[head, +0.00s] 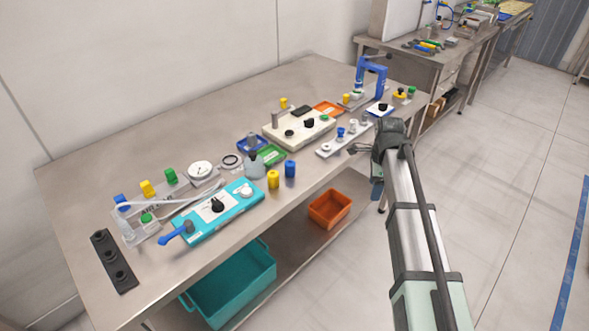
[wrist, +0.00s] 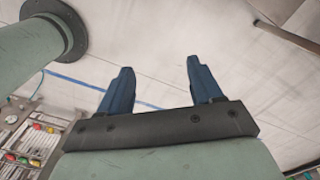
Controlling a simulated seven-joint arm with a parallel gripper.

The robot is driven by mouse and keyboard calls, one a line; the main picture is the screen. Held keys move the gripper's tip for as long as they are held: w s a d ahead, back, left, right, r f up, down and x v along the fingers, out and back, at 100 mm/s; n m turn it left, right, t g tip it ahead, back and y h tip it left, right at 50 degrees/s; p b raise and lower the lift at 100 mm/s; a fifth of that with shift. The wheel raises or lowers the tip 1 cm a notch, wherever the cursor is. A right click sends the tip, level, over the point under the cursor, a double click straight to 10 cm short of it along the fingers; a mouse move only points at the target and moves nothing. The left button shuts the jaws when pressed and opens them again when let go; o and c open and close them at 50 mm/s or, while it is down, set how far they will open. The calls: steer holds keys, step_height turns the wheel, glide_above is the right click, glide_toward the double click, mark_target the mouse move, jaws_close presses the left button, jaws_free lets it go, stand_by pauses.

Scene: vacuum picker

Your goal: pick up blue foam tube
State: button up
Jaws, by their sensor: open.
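A blue upright cylinder (head: 290,169), which looks like the blue foam tube, stands on the metal bench (head: 110,180) near its front edge. A yellow cylinder (head: 273,179) of similar shape stands just left of it. My gripper (head: 354,149) is at the bench's front edge, to the right of the blue cylinder and apart from it. In the wrist view my gripper (wrist: 159,66) has its two blue fingers spread with nothing between them. That view faces the floor and wall and does not show the tube.
The back left bench top is bare.

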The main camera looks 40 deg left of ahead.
steer(key=s+a+r+m, duration=0.1)
steer(key=s+a+r, duration=0.25)
steer(key=a, duration=0.25)
steer(key=s+a+r+m, duration=0.1)
steer(key=s+a+r, duration=0.1)
steer(key=a+r, duration=0.4)
step_height(320, 180, up, 7)
steer(key=m, duration=0.3)
glide_above(291, 163)
steer(key=f, duration=0.7)
steer(key=shift+s+d+f, duration=0.2)
steer(key=shift+f, duration=0.15)
steer(key=shift+w+a+f, duration=0.1)
steer(key=shift+f, duration=1.4)
steer(key=shift+w+a+f, duration=0.1)
steer(key=shift+f, duration=1.4)
steer(key=c, duration=1.1)
